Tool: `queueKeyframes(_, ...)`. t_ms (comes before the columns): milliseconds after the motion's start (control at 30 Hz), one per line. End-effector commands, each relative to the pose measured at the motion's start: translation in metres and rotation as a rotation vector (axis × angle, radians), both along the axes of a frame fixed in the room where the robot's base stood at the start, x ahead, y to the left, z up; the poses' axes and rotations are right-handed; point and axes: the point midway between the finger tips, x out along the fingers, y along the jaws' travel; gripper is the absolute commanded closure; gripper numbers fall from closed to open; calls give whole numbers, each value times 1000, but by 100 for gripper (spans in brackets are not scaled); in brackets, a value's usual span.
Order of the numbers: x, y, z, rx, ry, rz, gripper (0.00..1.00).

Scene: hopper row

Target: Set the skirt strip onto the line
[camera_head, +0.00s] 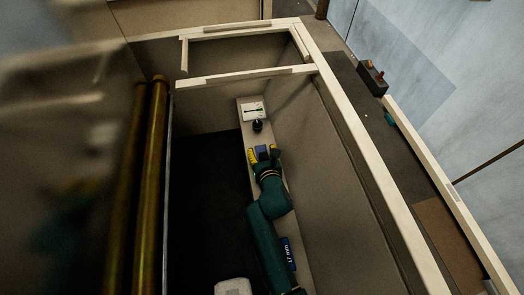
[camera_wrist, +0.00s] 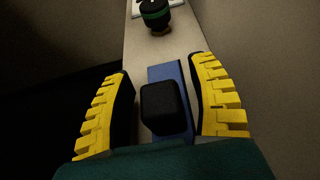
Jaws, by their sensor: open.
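My gripper (camera_head: 263,153) is open above a pale narrow ledge inside the hopper, its yellow ribbed fingers spread apart. In the wrist view, my gripper (camera_wrist: 160,72) has a black block (camera_wrist: 163,108) between its fingers, with visible gaps on both sides. The block sits over a flat blue strip (camera_wrist: 160,73) that lies along the ledge; this may be the skirt strip, but I cannot tell for sure. The blue strip's near end is hidden by the block and my gripper. I cannot make out a marked line.
A dark round knob with a green band (camera_wrist: 155,14) stands on the ledge (camera_wrist: 139,40) beyond the blue strip. A white plate (camera_head: 253,111) lies at the ledge's far end. The hopper's pale rim (camera_head: 355,150) and walls enclose my arm. A black block (camera_head: 371,78) sits outside, right.

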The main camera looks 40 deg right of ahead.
Motion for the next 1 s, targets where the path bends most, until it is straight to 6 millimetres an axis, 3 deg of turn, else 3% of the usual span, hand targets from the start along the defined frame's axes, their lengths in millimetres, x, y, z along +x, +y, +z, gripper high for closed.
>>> queueKeyframes(267, -12, 7, 4, 0, 1, -1, 41)
queueKeyframes(700, -85, 50, 39, 0, 1, 1, 41)
queueKeyframes(1000, -97, 57, 46, 0, 0, 0, 41)
